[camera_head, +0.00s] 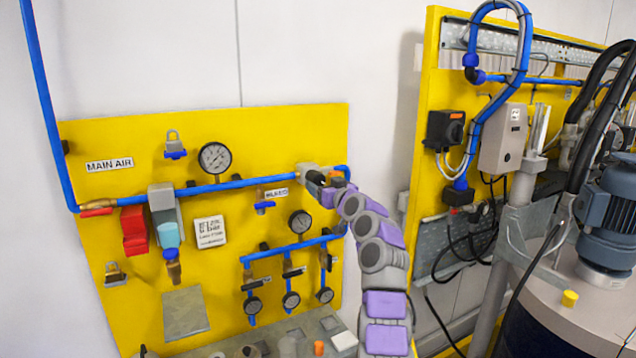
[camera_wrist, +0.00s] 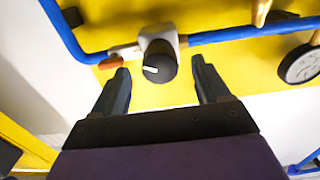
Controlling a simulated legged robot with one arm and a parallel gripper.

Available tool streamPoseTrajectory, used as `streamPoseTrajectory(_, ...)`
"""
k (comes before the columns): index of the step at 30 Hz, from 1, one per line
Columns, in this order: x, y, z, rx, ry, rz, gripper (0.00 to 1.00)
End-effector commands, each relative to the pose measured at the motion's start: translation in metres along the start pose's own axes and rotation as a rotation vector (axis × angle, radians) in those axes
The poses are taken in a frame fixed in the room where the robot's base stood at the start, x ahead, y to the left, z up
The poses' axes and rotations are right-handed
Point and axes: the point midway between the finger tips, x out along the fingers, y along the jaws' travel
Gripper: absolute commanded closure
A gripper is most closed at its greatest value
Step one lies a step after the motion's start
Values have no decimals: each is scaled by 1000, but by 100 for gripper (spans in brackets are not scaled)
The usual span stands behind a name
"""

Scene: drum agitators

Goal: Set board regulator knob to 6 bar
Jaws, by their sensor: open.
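The regulator knob (camera_wrist: 159,67) is black and round, with a white pointer line toward the left of the wrist view. It sits on a pale grey regulator body (camera_wrist: 158,38) in the blue air pipe. My gripper (camera_wrist: 160,66) is open, one dark finger on each side of the knob, with a gap showing on both sides. In the head view my gripper (camera_head: 326,189) is at the upper right of the yellow board (camera_head: 245,130), in front of the grey regulator body (camera_head: 304,172); the knob is hidden there. No scale or bar reading is legible.
A large gauge (camera_head: 214,158) sits above the pipe; a gauge also shows in the wrist view (camera_wrist: 301,64). Smaller gauges (camera_head: 291,299) and blue branch pipes lie lower on the board. A red-handled valve (camera_wrist: 110,62) is beside the regulator. A second yellow panel (camera_head: 431,150) stands right.

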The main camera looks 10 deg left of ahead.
Motion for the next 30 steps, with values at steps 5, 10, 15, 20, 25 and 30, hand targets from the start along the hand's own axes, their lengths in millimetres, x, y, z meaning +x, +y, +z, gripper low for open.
streamPoseTrajectory(5, 14, 1, -5, 4, 2, -2, 25)
streamPoseTrajectory(10, 26, -1, -2, 4, -3, -4, 25)
streamPoseTrajectory(15, 33, -2, -1, -1, -2, -1, 25)
streamPoseTrajectory(20, 35, -3, 1, -2, -4, -2, 25)
streamPoseTrajectory(25, 34, -2, 1, -2, -3, -1, 25)
streamPoseTrajectory(30, 34, -1, 1, -2, -2, 0, 34)
